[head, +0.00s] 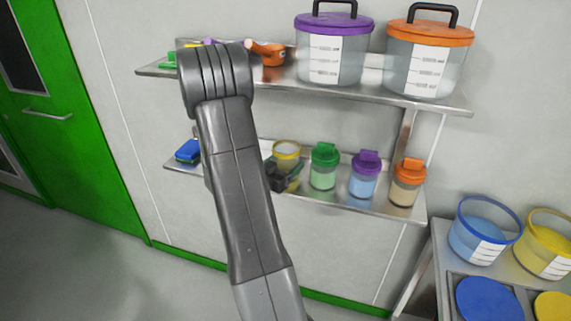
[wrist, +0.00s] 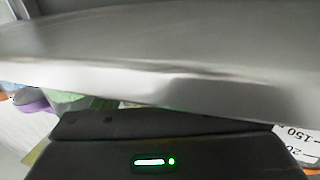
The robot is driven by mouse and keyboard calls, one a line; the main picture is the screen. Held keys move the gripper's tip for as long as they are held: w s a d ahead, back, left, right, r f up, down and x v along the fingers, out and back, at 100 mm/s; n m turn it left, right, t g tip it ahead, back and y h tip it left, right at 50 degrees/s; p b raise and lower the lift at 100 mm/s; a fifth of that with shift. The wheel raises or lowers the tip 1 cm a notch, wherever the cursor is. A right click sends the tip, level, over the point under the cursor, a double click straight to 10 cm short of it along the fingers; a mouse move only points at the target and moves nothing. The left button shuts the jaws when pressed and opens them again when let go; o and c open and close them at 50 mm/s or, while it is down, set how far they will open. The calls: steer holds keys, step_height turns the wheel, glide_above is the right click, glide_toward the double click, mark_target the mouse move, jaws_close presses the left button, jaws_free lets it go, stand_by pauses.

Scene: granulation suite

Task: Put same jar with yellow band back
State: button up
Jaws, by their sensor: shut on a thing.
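A clear jar with a yellow band (head: 286,150) is at the lower wall shelf (head: 385,211), left of the green-lidded jar, and looks about upright. My gripper (head: 283,178) is shut on it from the front left. The fingers and my arm hide part of the jar, and I cannot tell whether its base touches the shelf. In the wrist view the dark gripper body (wrist: 165,140) with a green light shows, but the fingertips and the jar are hidden behind a blurred grey metallic surface (wrist: 150,60).
Green-lidded (head: 324,168), purple-lidded (head: 363,176) and orange-lidded (head: 407,183) jars stand to the right on the lower shelf. A blue item (head: 188,151) lies left. The upper shelf (head: 420,99) overhangs, bearing purple-lidded (head: 333,48) and orange-lidded (head: 426,55) tubs.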

steer(key=o, duration=1.7)
steer(key=shift+r, duration=0.1)
steer(key=b+v, duration=0.1)
steer(key=v, duration=1.1)
